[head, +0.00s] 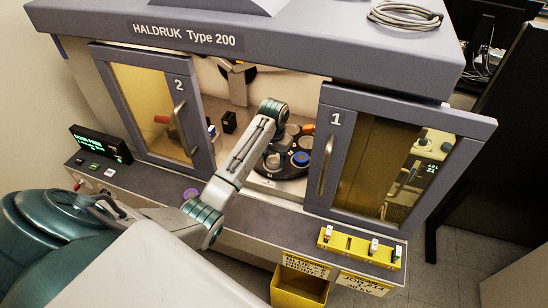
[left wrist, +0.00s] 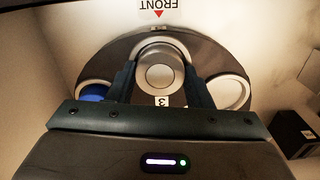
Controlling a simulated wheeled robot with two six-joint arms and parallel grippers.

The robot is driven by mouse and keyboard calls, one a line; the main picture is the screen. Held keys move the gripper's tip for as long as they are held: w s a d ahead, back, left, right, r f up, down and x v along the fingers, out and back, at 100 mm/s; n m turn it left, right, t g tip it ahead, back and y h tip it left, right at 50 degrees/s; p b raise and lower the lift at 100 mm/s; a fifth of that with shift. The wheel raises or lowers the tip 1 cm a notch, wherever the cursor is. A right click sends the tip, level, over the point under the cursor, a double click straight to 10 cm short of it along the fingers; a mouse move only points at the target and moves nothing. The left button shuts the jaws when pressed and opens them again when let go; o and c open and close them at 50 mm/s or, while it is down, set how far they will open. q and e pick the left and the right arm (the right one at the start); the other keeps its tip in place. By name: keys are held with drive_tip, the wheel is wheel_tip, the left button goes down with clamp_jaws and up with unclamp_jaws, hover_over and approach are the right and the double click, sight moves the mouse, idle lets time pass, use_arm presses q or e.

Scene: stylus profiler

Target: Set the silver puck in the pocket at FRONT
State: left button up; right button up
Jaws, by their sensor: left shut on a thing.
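The silver puck (left wrist: 160,72) is round with a raised centre. It is between the two dark fingers of my left gripper (left wrist: 159,78), which is shut on it. The puck lies over the light-rimmed pocket in line with the red arrow and the FRONT label (left wrist: 158,5). The rim shows around its far side. I cannot tell whether the puck rests on the pocket floor or is held just above it. In the head view my left arm reaches through the machine's opening and hides most of the gripper. My right gripper is not in view.
The dark round turntable (head: 292,170) also carries a blue puck (head: 301,158). A light-rimmed pocket (left wrist: 231,93) to the right looks empty. Door 2 (head: 155,112) and door 1 (head: 385,160) flank the opening. A small black block (left wrist: 293,134) stands beside the turntable.

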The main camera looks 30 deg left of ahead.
use_arm(q)
drive_tip(key=shift+s+f, duration=0.1)
drive_tip(key=shift+f, duration=0.05)
idle(0.6)
drive_tip(key=shift+r, duration=0.85)
drive_tip(key=o, duration=0.5)
drive_tip(key=c, duration=0.5)
drive_tip(key=shift+f, duration=0.1)
